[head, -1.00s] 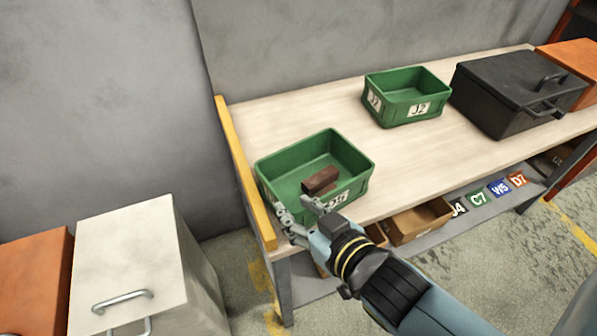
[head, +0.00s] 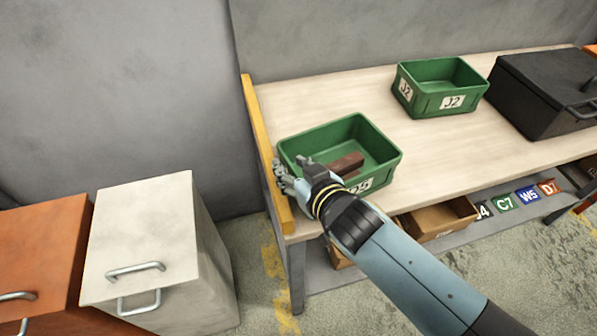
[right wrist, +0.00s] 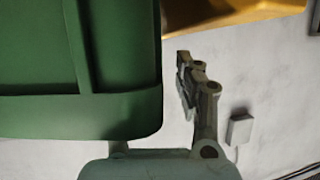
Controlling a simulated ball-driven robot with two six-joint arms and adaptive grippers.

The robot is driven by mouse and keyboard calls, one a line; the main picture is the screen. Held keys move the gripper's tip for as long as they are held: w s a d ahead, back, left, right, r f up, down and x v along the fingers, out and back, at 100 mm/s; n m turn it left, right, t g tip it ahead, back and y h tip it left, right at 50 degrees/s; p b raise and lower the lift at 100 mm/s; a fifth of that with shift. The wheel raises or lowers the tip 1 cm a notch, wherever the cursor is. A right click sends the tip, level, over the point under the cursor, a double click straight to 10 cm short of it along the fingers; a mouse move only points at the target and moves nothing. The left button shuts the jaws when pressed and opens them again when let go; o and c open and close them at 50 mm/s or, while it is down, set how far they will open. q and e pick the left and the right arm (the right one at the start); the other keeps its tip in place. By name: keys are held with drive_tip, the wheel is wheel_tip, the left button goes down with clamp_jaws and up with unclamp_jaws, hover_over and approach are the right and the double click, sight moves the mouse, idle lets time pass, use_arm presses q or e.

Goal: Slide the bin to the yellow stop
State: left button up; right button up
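The green bin (head: 368,132), with a label ending in 5, sits at the left end of the workbench, with a brown block (head: 347,163) inside. The yellow stop (head: 263,150) is the upright strip along the bench's left edge. A narrow gap lies between bin and stop. My right gripper (head: 291,172) is at the bin's front left corner, its fingers spread. In the right wrist view, one finger (right wrist: 198,95) stands beside the green bin wall (right wrist: 75,70), apart from it, below the yellow stop (right wrist: 225,12). The other finger is mostly hidden there. My left gripper is not in view.
A second green bin labelled J2 (head: 440,87) and a black case (head: 545,92) stand further right on the bench (head: 300,95). Bare bench top lies between the bins. A white cabinet (head: 150,235) and an orange cabinet (head: 42,250) stand on the floor at left.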

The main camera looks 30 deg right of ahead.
drive_tip(key=shift+c, duration=0.3)
clamp_jaws()
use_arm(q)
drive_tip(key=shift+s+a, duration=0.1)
use_arm(e)
drive_tip(key=shift+a, duration=0.1)
drive_tip(key=shift+s+a, duration=0.1)
drive_tip(key=shift+a, duration=0.45)
drive_tip(key=shift+s+a, duration=0.1)
drive_tip(key=shift+a, duration=0.25)
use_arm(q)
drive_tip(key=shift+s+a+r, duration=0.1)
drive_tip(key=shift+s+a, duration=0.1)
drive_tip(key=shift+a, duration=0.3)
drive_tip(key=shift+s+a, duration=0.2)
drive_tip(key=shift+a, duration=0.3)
use_arm(e)
drive_tip(key=shift+d, duration=0.1)
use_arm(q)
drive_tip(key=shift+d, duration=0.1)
